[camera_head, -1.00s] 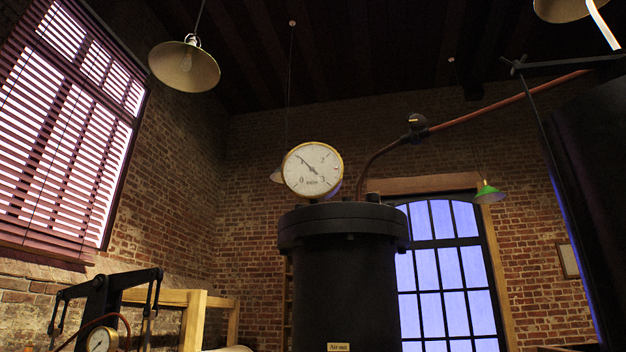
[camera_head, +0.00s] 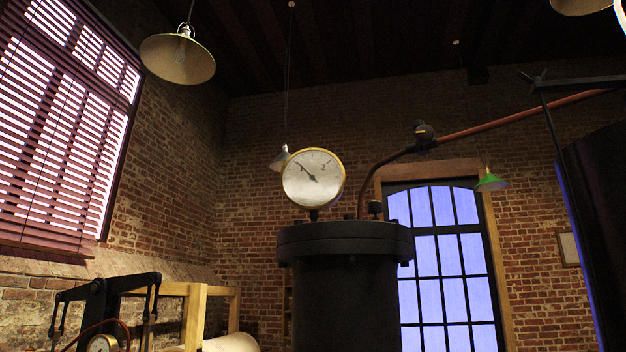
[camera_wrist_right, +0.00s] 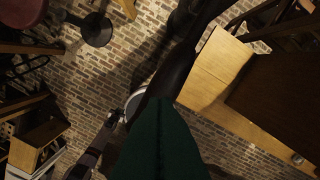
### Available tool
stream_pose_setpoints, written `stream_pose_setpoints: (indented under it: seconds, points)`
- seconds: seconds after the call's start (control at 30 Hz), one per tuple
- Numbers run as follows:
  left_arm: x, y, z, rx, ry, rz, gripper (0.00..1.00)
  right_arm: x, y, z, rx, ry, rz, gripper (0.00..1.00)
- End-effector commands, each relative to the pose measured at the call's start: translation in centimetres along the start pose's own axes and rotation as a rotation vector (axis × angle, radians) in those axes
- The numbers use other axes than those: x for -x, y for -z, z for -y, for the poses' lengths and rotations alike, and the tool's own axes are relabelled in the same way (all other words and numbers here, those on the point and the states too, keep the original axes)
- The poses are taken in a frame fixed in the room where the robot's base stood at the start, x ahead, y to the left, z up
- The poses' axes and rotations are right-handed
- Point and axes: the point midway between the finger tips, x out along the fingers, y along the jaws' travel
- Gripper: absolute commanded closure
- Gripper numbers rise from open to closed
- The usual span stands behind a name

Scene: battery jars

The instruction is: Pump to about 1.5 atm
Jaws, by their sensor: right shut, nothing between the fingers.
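The pressure gauge (camera_head: 313,179), a white dial in a brass rim, stands above the black cylindrical vessel (camera_head: 345,243) in the head view. Its needle points to the upper left, near the 1 mark; the exact reading is too blurred to tell. In the right wrist view, my right gripper (camera_wrist_right: 163,104) shows as a dark green wedge narrowing upward from the bottom edge, shut and empty. A long dark bar (camera_wrist_right: 170,78) crosses close by its tip; contact cannot be told.
A red-brown pipe (camera_head: 520,116) runs to the upper right. The wrist view shows brick floor and a wooden bench (camera_wrist_right: 218,67).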

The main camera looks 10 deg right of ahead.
Motion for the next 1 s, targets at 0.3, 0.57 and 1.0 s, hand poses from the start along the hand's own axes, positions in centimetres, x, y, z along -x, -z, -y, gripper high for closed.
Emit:
stream_pose_setpoints:
  seconds: [0.3,0.57,1.0]
  points:
    - [-1.5,0.1,0.0,0.000,0.000,0.000,0.64,-2.0,0.0,0.0,-0.001,0.000,-0.001,1.00]
    - [-4.6,0.4,0.1,0.000,0.000,0.000,0.64,-6.3,0.0,0.0,-0.001,0.001,-0.001,1.00]
    - [-9.7,0.9,0.2,0.000,0.000,0.000,0.64,-13.4,0.0,0.1,-0.002,0.002,-0.001,1.00]
